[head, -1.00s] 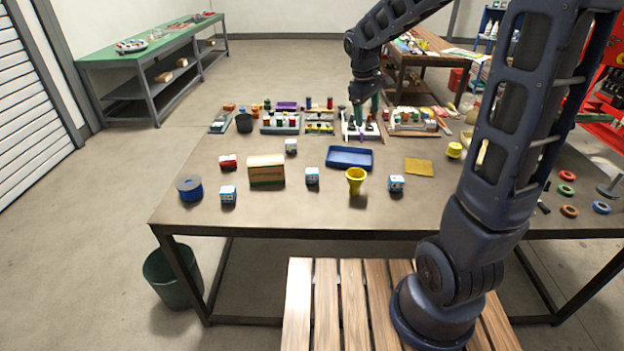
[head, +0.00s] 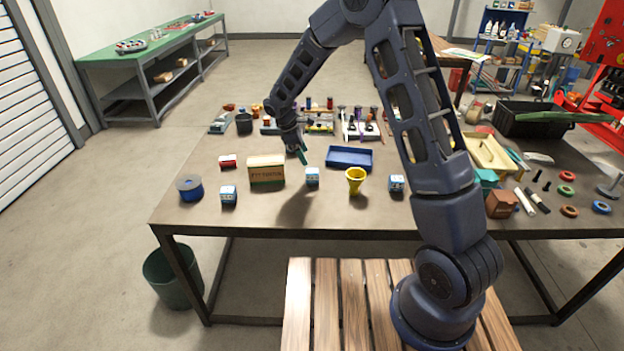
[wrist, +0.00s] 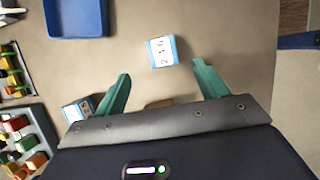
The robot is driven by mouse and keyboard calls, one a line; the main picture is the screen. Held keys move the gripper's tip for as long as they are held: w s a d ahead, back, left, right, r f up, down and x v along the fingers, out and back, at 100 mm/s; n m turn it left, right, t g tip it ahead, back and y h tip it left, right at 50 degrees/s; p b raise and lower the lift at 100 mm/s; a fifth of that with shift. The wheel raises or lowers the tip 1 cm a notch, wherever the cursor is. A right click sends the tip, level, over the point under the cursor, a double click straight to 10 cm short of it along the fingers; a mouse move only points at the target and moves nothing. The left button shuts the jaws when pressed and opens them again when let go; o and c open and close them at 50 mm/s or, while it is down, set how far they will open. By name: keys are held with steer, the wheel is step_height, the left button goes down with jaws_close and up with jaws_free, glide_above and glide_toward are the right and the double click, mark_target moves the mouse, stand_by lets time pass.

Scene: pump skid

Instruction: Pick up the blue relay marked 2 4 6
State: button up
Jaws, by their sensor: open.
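A blue-and-white relay (wrist: 163,51) lies on the table ahead of my fingers in the wrist view; its white top carries small digits that look like 2 4 6. By its place near the blue tray, it seems to be the relay (head: 312,176) in the middle of the head view. My gripper (head: 303,158) is open and empty, with its green fingers above the table just behind that relay. In the wrist view my gripper (wrist: 162,71) has the relay beyond its fingertips, roughly centred between them. A second relay (wrist: 75,109) is partly hidden by my gripper.
Other blue-and-white relays stand at the left (head: 228,194) and right (head: 397,183). Boards with parts line the back. The front table strip is clear.

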mark_target(312, 171)
steer(key=x, duration=0.6)
steer(key=shift+a+f, duration=0.25)
steer(key=shift+a, duration=0.1)
steer(key=shift+d+x, duration=0.15)
steer(key=shift+x, duration=1.15)
steer(key=shift+d+x, duration=0.15)
steer(key=shift+x, duration=1.15)
steer(key=shift+s+r, duration=0.15)
steer(key=shift+s, duration=0.05)
steer(key=shift+c, duration=0.2)
steer(key=c, duration=1.1)
